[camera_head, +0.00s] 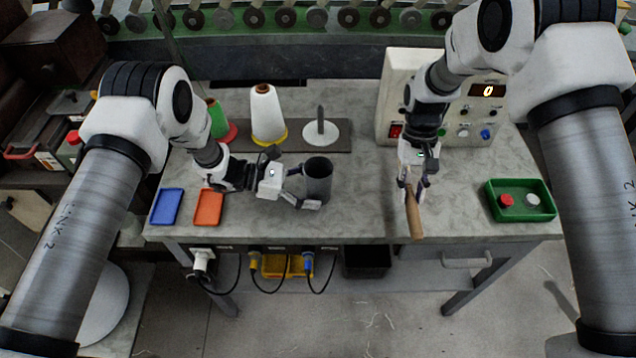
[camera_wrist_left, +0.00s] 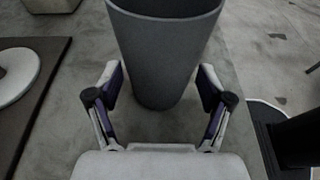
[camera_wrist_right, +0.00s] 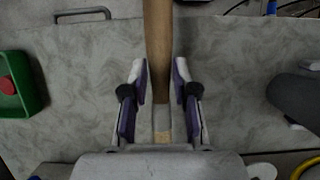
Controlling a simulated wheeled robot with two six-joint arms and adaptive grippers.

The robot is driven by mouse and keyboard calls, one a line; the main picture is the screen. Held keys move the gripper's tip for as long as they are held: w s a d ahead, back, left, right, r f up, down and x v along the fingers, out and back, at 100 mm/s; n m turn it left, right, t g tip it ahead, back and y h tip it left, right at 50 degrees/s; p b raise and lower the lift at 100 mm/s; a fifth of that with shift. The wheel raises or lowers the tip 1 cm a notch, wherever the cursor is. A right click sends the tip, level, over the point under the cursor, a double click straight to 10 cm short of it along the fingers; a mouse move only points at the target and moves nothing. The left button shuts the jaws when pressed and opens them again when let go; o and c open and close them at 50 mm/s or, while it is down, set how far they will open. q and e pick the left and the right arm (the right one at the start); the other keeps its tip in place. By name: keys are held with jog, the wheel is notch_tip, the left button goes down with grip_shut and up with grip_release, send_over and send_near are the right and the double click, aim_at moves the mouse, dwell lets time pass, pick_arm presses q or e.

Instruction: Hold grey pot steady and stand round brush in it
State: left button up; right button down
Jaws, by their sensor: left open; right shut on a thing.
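The grey pot (camera_head: 318,182) stands upright on the table, its open top showing no contents that I can make out. It also shows in the left wrist view (camera_wrist_left: 165,50). My left gripper (camera_head: 302,188) is open, with its fingers on either side of the pot's near side and small gaps showing. My right gripper (camera_head: 417,186) is shut on the round brush (camera_head: 414,217), a wooden stick. In the right wrist view the brush (camera_wrist_right: 158,50) lies between the finger pads, with a pale ferrule and tan end close to the palm. The brush is apart from the pot, to its right.
A green tray (camera_head: 545,212) with a red and a pale piece stands at right. A control box (camera_head: 393,92) is behind my right gripper. A dark board (camera_head: 344,136) with spools lies behind the pot. Blue (camera_head: 167,206) and orange (camera_head: 208,207) trays lie left. Table between pot and brush is clear.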

pick_arm(q)
jog(key=shift+s+d, duration=0.1)
jog(key=shift+d, duration=0.05)
pick_arm(e)
jog(key=shift+s, duration=0.1)
pick_arm(q)
jog(key=shift+w, duration=0.2)
jog(key=c, duration=0.9)
pick_arm(e)
jog(key=shift+w, duration=0.2)
pick_arm(q)
jog(key=shift+s, duration=0.1)
pick_arm(e)
jog(key=shift+s, duration=0.1)
jog(key=shift+d+r, duration=0.15)
notch_tip(320, 180, up, 4)
send_over(427, 205)
jog(key=w, duration=0.1)
jog(key=f, duration=0.8)
jog(key=shift+w+f, duration=0.2)
jog(key=shift+f, duration=0.15)
